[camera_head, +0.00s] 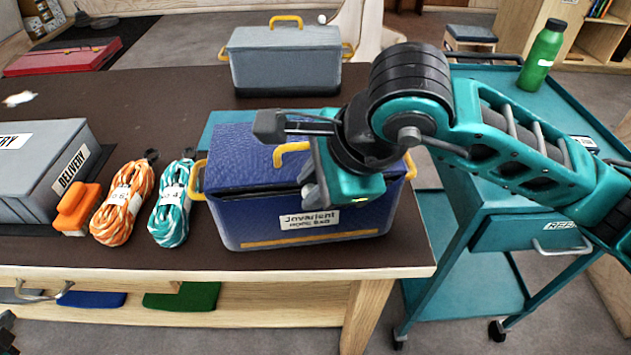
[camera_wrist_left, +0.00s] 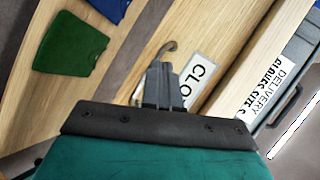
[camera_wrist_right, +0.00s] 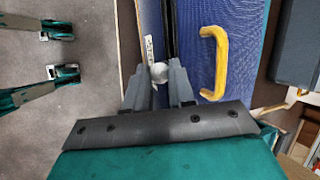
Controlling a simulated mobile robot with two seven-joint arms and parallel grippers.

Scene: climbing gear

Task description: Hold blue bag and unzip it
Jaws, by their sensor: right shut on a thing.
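The blue bag (camera_head: 245,215) stands on the dark tabletop with yellow handles and a "ROPE BAG" label on its front. A dark slit runs along the front top edge, left of a pale round zipper pull (camera_head: 308,190). My right gripper (camera_wrist_right: 158,80) is shut on this pull, which shows between its fingertips in the right wrist view. It hides part of the bag's lid and the slit beyond the pull. My left gripper (camera_wrist_left: 163,88) is shut and empty, low in front of the table's shelf, away from the bag. It barely shows in the head view.
Orange rope (camera_head: 122,205) and teal rope (camera_head: 172,208) coils lie left of the bag, beside an orange block (camera_head: 75,210) and a grey delivery box (camera_head: 35,185). A grey case (camera_head: 285,65) stands behind. A teal cart (camera_head: 500,100) with a green bottle (camera_head: 543,55) is at right.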

